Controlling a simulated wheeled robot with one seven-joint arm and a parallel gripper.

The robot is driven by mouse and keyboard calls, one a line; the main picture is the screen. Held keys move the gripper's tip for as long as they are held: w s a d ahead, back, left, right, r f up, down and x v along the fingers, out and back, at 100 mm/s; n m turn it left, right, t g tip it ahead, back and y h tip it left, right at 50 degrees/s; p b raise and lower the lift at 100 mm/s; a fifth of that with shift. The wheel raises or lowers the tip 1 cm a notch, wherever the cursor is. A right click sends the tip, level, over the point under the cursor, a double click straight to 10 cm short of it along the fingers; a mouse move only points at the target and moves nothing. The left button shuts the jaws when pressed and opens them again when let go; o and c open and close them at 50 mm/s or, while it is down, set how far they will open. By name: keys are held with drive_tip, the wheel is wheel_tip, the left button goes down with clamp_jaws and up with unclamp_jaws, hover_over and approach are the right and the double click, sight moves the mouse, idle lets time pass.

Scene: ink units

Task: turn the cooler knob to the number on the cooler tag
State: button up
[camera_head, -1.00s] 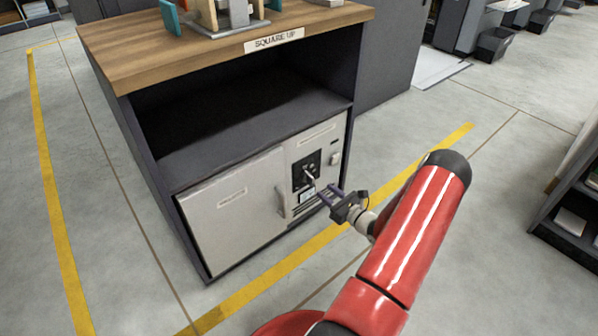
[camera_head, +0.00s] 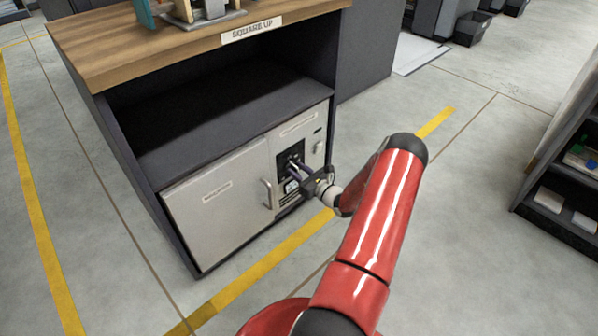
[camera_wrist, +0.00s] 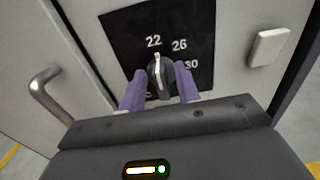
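The cooler knob (camera_wrist: 161,80) is dark with a pale pointer line, on a black dial plate (camera_wrist: 118,24). In the wrist view its pointer points up, close to the number 22 (camera_wrist: 153,41). The numbers 26 and 30 follow to the right; the lower dial is hidden by my gripper. My gripper (camera_wrist: 161,84) has its two purple fingers apart, one on each side of the knob, with what look like narrow gaps. In the head view my gripper (camera_head: 295,170) reaches the dial. A small pale label (camera_head: 291,187), perhaps the cooler tag, sits below the dial; its number is unreadable.
A bar handle (camera_wrist: 46,88) is left of the dial and a pale raised button (camera_wrist: 268,46) is right of it. The grey cooler door (camera_head: 218,213) sits under an open shelf and a wooden top (camera_head: 100,45). Floor in front is clear.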

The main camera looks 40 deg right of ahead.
clamp_jaws()
drive_tip(key=shift+m, duration=0.3)
drive_tip(key=m, duration=1.1)
drive_tip(key=d+f+m+p, duration=0.1)
drive_tip(key=m, duration=0.5)
drive_tip(key=shift+m, duration=0.3)
idle(0.4)
